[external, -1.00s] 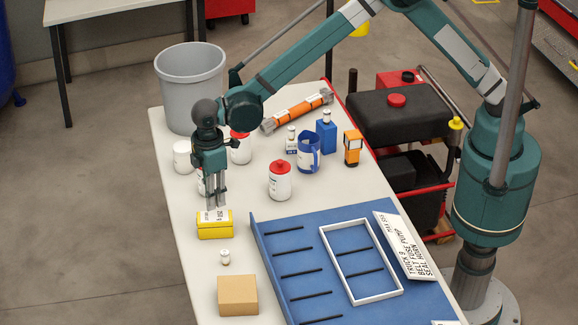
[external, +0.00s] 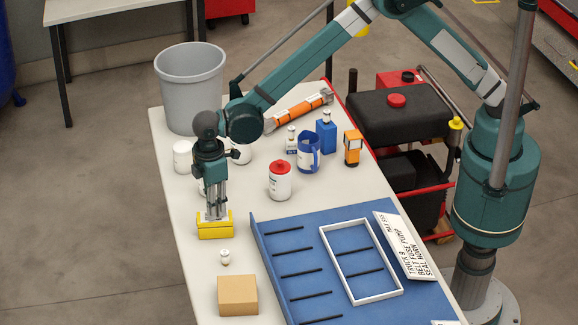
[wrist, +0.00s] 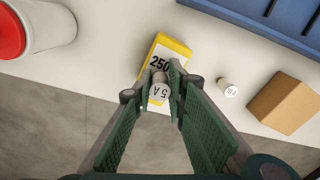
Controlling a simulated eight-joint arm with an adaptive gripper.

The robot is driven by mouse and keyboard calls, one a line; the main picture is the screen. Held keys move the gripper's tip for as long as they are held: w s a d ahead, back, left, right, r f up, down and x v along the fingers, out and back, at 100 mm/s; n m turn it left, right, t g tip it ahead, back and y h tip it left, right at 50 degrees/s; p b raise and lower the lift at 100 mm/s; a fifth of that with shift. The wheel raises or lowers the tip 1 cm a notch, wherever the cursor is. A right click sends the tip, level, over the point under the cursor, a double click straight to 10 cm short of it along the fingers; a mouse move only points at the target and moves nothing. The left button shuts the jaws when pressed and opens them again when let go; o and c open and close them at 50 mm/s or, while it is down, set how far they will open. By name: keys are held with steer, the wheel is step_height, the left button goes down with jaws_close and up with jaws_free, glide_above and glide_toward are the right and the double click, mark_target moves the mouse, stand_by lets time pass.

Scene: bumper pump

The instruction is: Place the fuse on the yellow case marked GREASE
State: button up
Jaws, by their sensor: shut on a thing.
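The yellow case (external: 215,232) stands on the pale table. In the wrist view the yellow case (wrist: 178,46) has a white label with "250" showing; the word GREASE is not readable. My gripper (external: 215,214) points down right over the case. In the wrist view my gripper (wrist: 160,85) is shut on the fuse (wrist: 159,91), a small pale cylinder with "5 A" on its end. The fuse is over the case top; I cannot tell whether it touches. In the external view the fingers mostly hide it.
A second small white cylinder (external: 225,257) and a cardboard box (external: 237,295) stand in front of the case. A red-lidded white jar (external: 279,181) is behind it to the right. A blue tray (external: 275,270) lies to the right. A grey bin (external: 190,95) stands at the back.

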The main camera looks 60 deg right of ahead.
steer(key=o, duration=0.8)
steer(key=shift+f, duration=0.1)
step_height(320, 180, up, 12)
steer(key=shift+r+p, duration=0.2)
steer(key=shift+p, duration=0.45)
stand_by(0.3)
